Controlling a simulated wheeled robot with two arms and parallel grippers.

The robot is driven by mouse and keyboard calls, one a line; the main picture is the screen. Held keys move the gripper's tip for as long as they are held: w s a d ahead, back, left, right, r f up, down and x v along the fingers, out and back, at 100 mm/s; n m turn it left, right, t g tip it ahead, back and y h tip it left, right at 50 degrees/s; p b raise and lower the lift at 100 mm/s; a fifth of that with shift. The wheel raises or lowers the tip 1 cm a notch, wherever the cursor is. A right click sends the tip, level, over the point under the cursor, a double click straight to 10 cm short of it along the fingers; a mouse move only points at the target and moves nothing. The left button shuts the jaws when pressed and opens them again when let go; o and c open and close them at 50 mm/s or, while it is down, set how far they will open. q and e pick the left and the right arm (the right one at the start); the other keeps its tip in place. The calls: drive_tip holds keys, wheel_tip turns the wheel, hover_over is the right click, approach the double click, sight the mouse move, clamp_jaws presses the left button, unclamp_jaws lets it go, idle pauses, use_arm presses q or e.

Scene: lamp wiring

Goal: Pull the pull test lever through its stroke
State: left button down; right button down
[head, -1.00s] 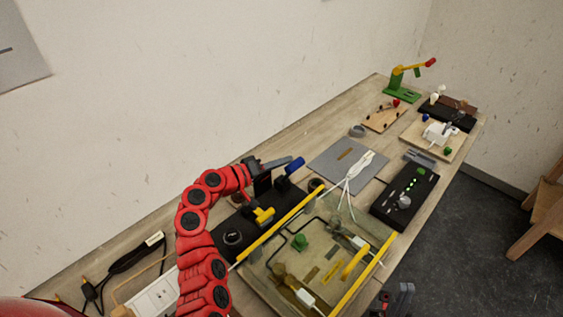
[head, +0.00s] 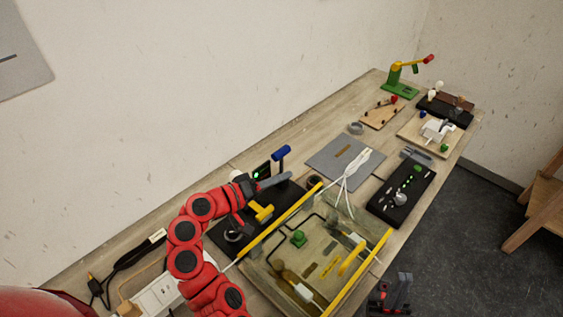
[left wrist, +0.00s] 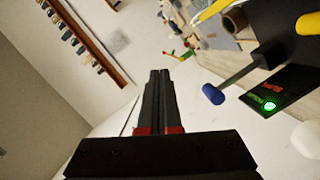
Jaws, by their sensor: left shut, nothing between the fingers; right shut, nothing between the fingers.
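The pull test lever (head: 281,157) has a blue grip and stands upright on its black base (head: 228,238). A green light (head: 257,175) glows on the small dark panel beside it. In the left wrist view the blue grip (left wrist: 213,94) is right of the fingers, and the panel's green light (left wrist: 269,106) shows green and red marks near it. My left gripper (head: 288,178) is shut and empty, just below the blue grip in the head view and apart from it. My right gripper (head: 390,285) is shut and empty at the bottom, off the table edge.
A glass-like tray with yellow rails (head: 352,290) lies right of the lever's base. A grey mat (head: 325,160) with white cables (head: 350,172) and a black control box (head: 385,210) lie beyond. A yellow knob (head: 262,211) stands close to my left arm.

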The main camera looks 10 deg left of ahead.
use_arm(q)
drive_tip(key=s, duration=0.3)
drive_tip(key=s+d, duration=0.1)
drive_tip(key=s, duration=0.1)
drive_tip(key=shift+r, duration=0.25)
drive_tip(key=shift+a, duration=0.1)
